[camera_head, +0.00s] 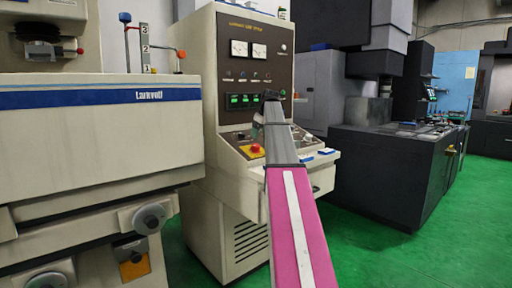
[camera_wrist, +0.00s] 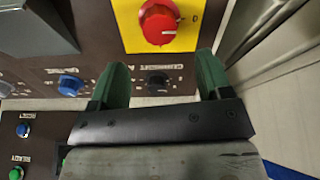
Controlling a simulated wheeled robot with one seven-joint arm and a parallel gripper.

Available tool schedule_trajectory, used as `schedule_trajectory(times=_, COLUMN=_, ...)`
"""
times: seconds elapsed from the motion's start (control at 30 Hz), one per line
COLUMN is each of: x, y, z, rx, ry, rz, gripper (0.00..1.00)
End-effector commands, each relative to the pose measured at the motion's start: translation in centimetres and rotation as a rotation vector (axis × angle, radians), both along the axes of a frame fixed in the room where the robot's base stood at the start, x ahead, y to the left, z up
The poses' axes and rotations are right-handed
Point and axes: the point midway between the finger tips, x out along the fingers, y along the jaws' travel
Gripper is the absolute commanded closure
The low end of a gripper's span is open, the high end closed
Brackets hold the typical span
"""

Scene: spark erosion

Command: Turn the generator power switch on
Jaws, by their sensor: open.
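The generator cabinet (camera_head: 228,60) is cream with a brown upper panel and a sloping control desk. On the desk, a red rotary knob on a yellow plate (camera_head: 246,154) shows left of my arm. The wrist view shows this red knob (camera_wrist: 158,22) close up, with a "0" mark beside it. I cannot tell which control is the power switch. My gripper (camera_wrist: 162,67) is open, its two green fingers apart and pointing toward the yellow plate. A black knob (camera_wrist: 157,80) shows between the fingers; contact cannot be told.
A blue knob (camera_wrist: 70,84) sits left of the fingers, with small blue (camera_wrist: 23,130) and green (camera_wrist: 16,172) buttons lower left. A cream Larkvolt machine (camera_head: 100,130) stands at left, a dark machine (camera_head: 385,160) at right. Green floor (camera_head: 375,250) is open between.

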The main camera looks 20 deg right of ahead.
Motion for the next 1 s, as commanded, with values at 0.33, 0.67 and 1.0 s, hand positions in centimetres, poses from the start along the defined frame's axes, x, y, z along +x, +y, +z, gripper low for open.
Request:
schedule_trajectory(times=0.33, x=2.2, y=0.9, z=-5.6, rx=0.001, ry=0.001, rz=-0.001, gripper=0.28)
schedule_trajectory(times=0.67, x=3.0, y=1.1, z=-7.5, rx=0.000, ry=0.000, rz=0.000, gripper=0.28)
schedule_trajectory(times=1.0, x=3.0, y=1.1, z=-7.5, rx=0.000, ry=0.000, rz=-0.001, gripper=0.64)
